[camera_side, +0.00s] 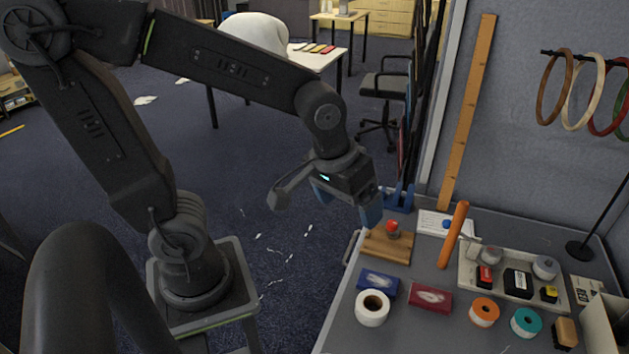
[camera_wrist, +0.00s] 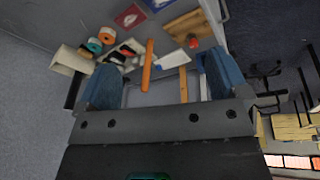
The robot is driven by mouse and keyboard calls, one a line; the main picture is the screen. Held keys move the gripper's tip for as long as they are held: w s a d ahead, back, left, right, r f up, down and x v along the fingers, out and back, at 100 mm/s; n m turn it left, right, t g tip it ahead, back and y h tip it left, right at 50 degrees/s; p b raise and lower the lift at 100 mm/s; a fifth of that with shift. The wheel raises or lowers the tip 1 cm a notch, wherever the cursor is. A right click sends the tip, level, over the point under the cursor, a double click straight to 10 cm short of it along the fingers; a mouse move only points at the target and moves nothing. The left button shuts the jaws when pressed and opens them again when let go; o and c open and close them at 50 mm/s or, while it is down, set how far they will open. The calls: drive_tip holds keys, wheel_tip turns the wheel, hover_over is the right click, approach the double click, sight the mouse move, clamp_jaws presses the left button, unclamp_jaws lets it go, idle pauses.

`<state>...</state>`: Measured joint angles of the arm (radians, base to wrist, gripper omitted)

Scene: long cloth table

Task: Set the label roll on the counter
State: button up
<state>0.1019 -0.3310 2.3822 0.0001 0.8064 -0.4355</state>
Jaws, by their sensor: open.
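A white roll with a brown core, which looks like the label roll (camera_side: 372,307), stands near the front left of the grey counter (camera_side: 400,330). I cannot make it out in the wrist view. An orange roll (camera_side: 484,311) and a teal roll (camera_side: 526,322) sit farther right; they also show small in the wrist view, the orange one (camera_wrist: 107,36) above the teal one (camera_wrist: 95,46). My gripper (camera_side: 366,212) is in the air near the counter's back left end, above and apart from the white roll. Its blue fingers (camera_wrist: 157,66) are spread with nothing held between them.
A blue box (camera_side: 378,283) and a red box (camera_side: 430,297) lie beside the white roll. A wooden board (camera_side: 385,247) with a red-topped item is behind them. An orange stick (camera_side: 453,235) rises near a tray (camera_side: 510,291) of small items. Bare counter shows at the front.

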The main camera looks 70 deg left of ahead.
drive_tip(key=s+a+r+m+t, duration=0.2)
drive_tip(key=s+r+m, duration=0.1)
drive_tip(key=s+r, duration=0.1)
drive_tip(key=shift+s+a+r+m, duration=0.4)
drive_tip(key=shift+s, duration=0.5)
drive_tip(key=shift+c, duration=0.2)
idle(1.2)
